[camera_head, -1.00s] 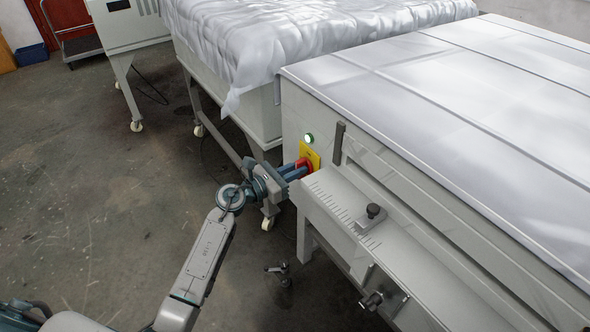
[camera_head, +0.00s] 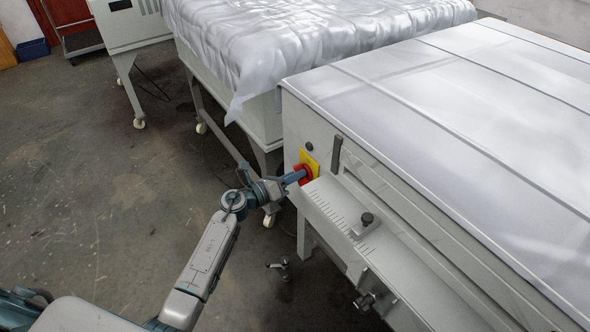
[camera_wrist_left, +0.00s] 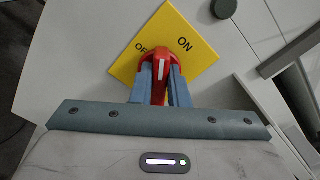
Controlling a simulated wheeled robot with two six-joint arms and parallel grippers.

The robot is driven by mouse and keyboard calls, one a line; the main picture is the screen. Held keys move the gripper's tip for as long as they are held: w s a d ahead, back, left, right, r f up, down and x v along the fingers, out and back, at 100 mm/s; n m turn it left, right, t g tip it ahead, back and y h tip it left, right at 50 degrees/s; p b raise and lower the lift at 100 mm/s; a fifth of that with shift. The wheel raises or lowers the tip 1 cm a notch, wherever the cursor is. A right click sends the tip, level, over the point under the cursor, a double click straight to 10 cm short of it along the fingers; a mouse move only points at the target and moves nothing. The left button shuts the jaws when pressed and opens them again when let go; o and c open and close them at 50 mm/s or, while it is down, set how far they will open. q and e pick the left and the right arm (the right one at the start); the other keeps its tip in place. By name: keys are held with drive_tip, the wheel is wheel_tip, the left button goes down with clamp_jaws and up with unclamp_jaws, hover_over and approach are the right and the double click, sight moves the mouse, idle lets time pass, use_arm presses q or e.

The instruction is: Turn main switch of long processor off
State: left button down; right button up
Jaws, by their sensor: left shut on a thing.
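The main switch is a red knob (camera_head: 306,172) on a yellow plate (camera_head: 312,159) on the end face of the long processor (camera_head: 301,125). My left gripper (camera_head: 297,177) is shut on the knob, rolled so its fingers nearly overlap in the head view. In the left wrist view the fingers (camera_wrist_left: 160,82) lie on both sides of the red knob (camera_wrist_left: 161,66). The knob's white mark points up in that picture, between OFF on the left and ON on the right of the yellow plate (camera_wrist_left: 168,28). My right gripper is not in view.
A round indicator lamp (camera_head: 309,147) above the plate is dark. A ledge with a black-knobbed clamp (camera_head: 366,221) juts out right of the switch. A sheet-covered table (camera_head: 235,85) stands behind. The floor (camera_head: 110,200) at left is clear.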

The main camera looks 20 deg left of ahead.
use_arm(q)
drive_tip(key=n+p, duration=0.4)
drive_tip(key=n, duration=0.1)
drive_tip(key=n+p, duration=0.4)
drive_tip(key=n, duration=0.1)
drive_tip(key=shift+a+f, duration=0.1)
drive_tip(key=shift+f, duration=0.1)
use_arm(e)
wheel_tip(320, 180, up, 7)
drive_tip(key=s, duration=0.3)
use_arm(q)
drive_tip(key=shift+n, duration=0.3)
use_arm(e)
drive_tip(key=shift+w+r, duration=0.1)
use_arm(q)
drive_tip(key=shift+f, duration=0.1)
drive_tip(key=c, duration=1.4)
unclamp_jaws()
drive_tip(key=shift+a, duration=0.1)
